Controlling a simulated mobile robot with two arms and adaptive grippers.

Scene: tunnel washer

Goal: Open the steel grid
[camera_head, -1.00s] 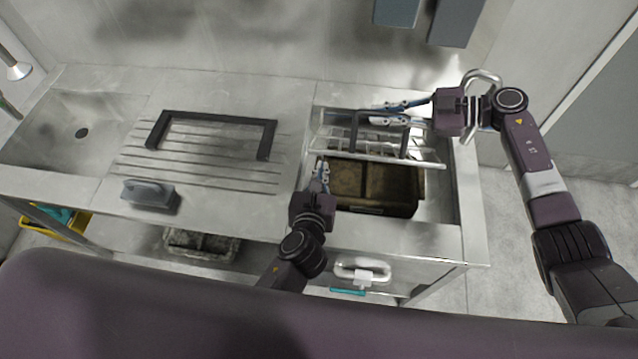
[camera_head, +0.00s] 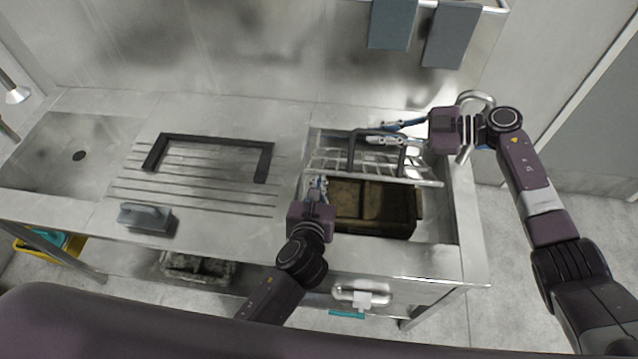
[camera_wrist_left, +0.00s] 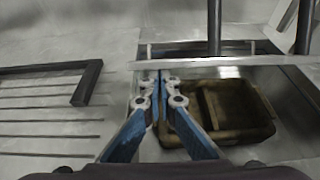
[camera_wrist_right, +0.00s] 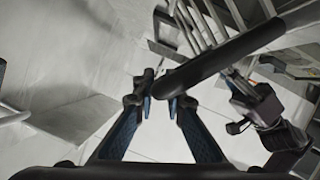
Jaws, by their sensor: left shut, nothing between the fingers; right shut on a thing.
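The steel grid (camera_head: 330,162) lies over the back part of the sink opening at the right of the counter. It looks tilted, with its front bar above a brown tray (camera_head: 372,208). It carries a black handle (camera_head: 352,152). My right gripper (camera_head: 388,134) is shut on this handle; in the right wrist view the handle (camera_wrist_right: 222,58) crosses by the fingertips (camera_wrist_right: 158,84). My left gripper (camera_head: 318,184) is shut and empty at the grid's front left corner. In the left wrist view its fingertips (camera_wrist_left: 158,88) are near the grid's front bar (camera_wrist_left: 225,62); contact is unclear.
A loose black frame (camera_head: 215,140) lies on the ribbed drainboard, left of the sink. A grey handled block (camera_head: 145,217) is at the counter's front edge. Grey towels (camera_head: 450,35) hang on the back wall. A second basin (camera_head: 60,150) is at far left.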

